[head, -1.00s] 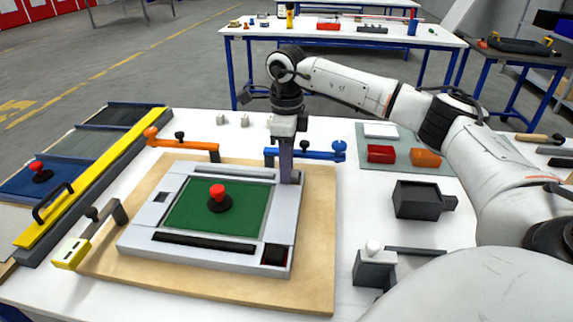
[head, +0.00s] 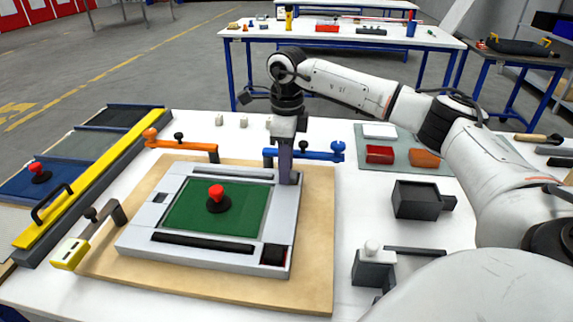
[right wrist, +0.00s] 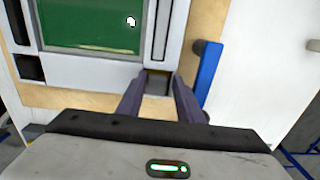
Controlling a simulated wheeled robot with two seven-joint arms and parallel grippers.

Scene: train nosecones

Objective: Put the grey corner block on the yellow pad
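My right gripper (head: 288,181) points down at the far right corner of the light grey frame (head: 140,239). In the right wrist view, its two fingers (right wrist: 159,76) are a small gap apart over that corner. A dim grey-brown square patch (right wrist: 158,85) fills the gap. I cannot tell whether it is the grey corner block between the fingers or the floor of a corner pocket. No yellow pad shows clearly; the fingers cover that corner. Several small pale grey blocks (head: 243,122) stand on the table behind the frame. My left gripper is out of view.
A blue clamp (head: 315,155) sits close beside my right gripper; an orange clamp (head: 183,146) is farther left. A green plate with a red knob (head: 216,193) fills the frame. A black open box (head: 417,200) stands right. White table lies clear between board and box.

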